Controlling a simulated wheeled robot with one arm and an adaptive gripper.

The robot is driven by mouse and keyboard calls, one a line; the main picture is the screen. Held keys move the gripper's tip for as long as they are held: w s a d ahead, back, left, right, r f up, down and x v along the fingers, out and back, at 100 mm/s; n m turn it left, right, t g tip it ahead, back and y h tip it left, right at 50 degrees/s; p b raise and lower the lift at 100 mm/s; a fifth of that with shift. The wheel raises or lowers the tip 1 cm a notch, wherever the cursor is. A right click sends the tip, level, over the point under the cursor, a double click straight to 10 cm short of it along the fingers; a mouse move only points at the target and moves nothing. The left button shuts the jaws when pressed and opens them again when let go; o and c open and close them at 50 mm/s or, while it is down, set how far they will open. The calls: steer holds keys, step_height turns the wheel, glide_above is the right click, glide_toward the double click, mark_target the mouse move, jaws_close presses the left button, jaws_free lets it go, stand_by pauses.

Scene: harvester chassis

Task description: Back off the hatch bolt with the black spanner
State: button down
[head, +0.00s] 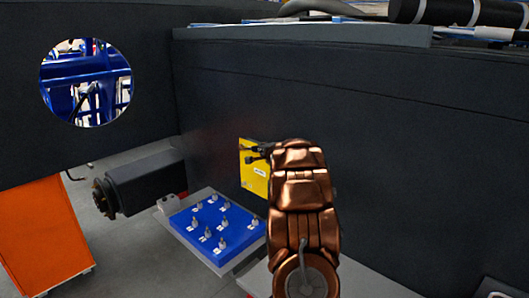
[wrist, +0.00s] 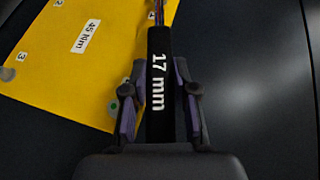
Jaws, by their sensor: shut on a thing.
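My gripper (wrist: 160,84) is shut on the black spanner (wrist: 159,118), whose handle is marked "17 mm" in the wrist view. The handle runs up between the two fingers; its far end leaves the top of the picture, so the spanner's head is hidden there. The yellow hatch plate (wrist: 72,62) lies beyond the fingers, with labels 2, 3 and "45 Nm". In the head view my gripper (head: 253,153) is in front of the yellow plate (head: 254,184). Whether the spanner touches a bolt cannot be told.
A blue board (head: 190,224) with several upright pegs stands below left of the plate. A dark cylinder (head: 145,182) and an orange panel (head: 45,230) are further left. The dark chassis wall (head: 410,165) fills the right side.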

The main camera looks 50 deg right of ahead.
steer(key=shift+r, duration=0.3)
steer(key=shift+f, duration=0.1)
steer(key=shift+f, duration=0.1)
steer(key=shift+f+b, duration=0.2)
steer(key=shift+b, duration=0.35)
steer(key=shift+a, duration=0.1)
